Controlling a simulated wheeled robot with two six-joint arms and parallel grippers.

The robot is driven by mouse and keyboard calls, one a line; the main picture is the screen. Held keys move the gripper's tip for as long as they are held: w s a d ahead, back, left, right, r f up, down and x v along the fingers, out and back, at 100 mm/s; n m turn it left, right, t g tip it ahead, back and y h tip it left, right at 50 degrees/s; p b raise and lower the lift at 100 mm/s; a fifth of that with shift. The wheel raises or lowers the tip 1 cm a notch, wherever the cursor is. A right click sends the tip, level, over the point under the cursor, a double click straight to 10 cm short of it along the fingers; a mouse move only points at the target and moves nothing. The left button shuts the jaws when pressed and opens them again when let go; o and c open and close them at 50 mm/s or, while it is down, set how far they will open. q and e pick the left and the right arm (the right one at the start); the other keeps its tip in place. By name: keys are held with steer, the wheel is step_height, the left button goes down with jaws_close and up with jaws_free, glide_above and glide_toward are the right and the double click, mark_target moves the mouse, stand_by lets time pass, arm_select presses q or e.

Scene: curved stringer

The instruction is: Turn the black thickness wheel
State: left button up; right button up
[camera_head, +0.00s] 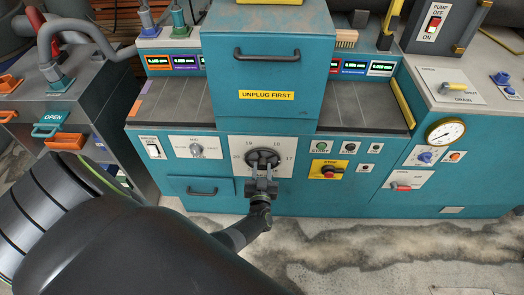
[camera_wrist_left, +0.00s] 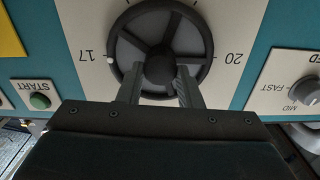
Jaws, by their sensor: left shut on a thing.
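The black thickness wheel (camera_head: 263,160) is on a pale plate with numbers, in the middle of the teal machine's front. In the left wrist view the wheel (camera_wrist_left: 160,12) shows upside down, with spokes, a round hub and a small white mark on the rim near 17. My left gripper (camera_head: 263,171) is at the wheel, its two fingers on either side of the lower hub. The fingertips (camera_wrist_left: 160,78) reach in between the rim and hub, shut on the wheel. The exact contact is partly hidden. My right gripper is not in view.
A speed knob (camera_head: 196,150) is left of the wheel. A drawer handle (camera_head: 202,191) sticks out at lower left. The teal hood (camera_head: 268,75) stands above.

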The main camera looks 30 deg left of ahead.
arm_select(q)
steer(key=o, duration=1)
steer(key=v, duration=1.7)
steer(key=shift+s+d+f+p, duration=0.1)
steer(key=shift+s+d+p, duration=0.1)
steer(key=shift+p, duration=0.1)
steer(key=shift+w, duration=0.1)
